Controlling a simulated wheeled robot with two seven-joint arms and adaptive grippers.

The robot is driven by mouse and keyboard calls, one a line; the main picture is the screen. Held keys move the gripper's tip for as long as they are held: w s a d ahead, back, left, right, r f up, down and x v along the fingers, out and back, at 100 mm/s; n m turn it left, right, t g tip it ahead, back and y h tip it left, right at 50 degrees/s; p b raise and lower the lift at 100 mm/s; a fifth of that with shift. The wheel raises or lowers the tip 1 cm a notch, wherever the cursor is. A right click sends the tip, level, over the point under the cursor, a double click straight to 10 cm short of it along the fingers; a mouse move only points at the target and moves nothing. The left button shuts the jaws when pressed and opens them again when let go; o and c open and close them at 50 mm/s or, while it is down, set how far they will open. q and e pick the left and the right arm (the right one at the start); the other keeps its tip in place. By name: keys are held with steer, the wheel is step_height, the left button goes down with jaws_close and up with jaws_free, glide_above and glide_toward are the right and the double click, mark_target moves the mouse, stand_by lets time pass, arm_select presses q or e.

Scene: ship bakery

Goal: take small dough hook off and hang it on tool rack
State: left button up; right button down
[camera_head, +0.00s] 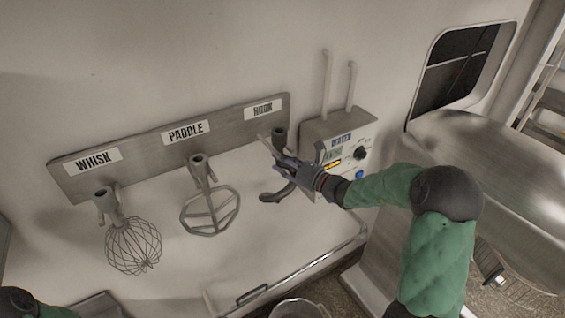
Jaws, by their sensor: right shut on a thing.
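The tool rack (75,178) is a grey wall strip with labels reading WHISK, PADDLE and a third that seems to read HOOK. The small dough hook (272,197) is dark grey with a curved lower end. It is at the rack's right end, below the third label, with its collar (279,133) close to the strip. My right gripper (277,156) comes in from the right and is shut on the hook's upper part, hiding some of it. I cannot tell whether the collar sits on a peg. My left gripper is out of view.
A wire whisk (133,246) and a flat paddle (211,211) hang on the rack left of the hook. A control box (318,130) with pipes and a knob is right of it. A large metal machine (480,165) stands at right. A metal bowl (299,309) is below.

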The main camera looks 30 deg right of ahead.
steer(key=shift+f+b, duration=0.25)
steer(key=shift+b, duration=0.15)
stand_by(0.3)
steer(key=c, duration=0.7)
jaws_free()
